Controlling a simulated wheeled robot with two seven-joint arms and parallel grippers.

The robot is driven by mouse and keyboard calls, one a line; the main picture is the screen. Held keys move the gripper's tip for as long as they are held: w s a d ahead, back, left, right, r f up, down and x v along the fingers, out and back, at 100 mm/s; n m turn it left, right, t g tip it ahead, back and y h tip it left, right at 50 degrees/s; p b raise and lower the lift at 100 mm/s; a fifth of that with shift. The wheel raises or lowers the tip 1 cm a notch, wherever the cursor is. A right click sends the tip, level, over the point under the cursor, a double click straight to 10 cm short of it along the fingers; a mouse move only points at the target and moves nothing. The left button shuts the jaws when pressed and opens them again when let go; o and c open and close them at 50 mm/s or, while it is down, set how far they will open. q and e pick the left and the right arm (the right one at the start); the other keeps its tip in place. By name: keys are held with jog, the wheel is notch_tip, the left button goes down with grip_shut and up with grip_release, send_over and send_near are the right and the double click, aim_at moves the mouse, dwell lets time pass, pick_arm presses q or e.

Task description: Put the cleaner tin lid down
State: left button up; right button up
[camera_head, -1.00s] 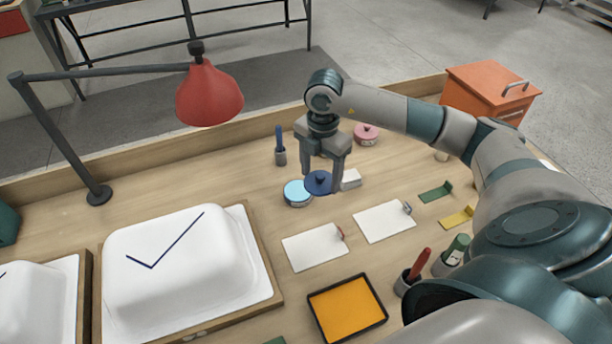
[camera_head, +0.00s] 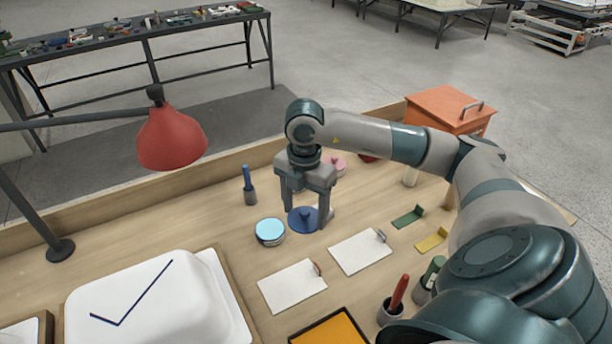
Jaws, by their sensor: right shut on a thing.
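The cleaner tin lid (camera_head: 302,225) is a dark blue disc with a small knob. It is at or just above the wooden bench; I cannot tell whether it touches. My right gripper (camera_head: 305,217) points down with its fingers on either side of the lid and is shut on it. The open cleaner tin (camera_head: 270,232), round with a light blue top, stands just left of the lid, with a narrow gap between them. My left gripper is not in view.
A blue-handled tool in a grey holder (camera_head: 249,186) stands behind the tin. White cards (camera_head: 293,286) lie in front. A pink round tin (camera_head: 335,165) is behind the gripper. A white tub shell (camera_head: 140,300) and red lamp (camera_head: 171,138) are at the left.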

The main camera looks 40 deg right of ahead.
jog(key=shift+a, duration=0.1)
jog(key=n, duration=0.1)
jog(key=a+n, duration=0.1)
jog(key=n, duration=0.1)
jog(key=shift+w+a+r, duration=0.1)
jog(key=shift+a+r, duration=0.05)
jog(key=shift+a, duration=0.1)
jog(key=s+a+r+m, duration=0.1)
jog(key=a+r+m, duration=0.1)
jog(key=a+m, duration=0.6)
jog(key=s+a+r+m, duration=0.1)
jog(key=a+r+m, duration=0.1)
jog(key=a+m, duration=0.7)
jog(key=m, duration=0.6)
jog(key=shift+m, duration=0.4)
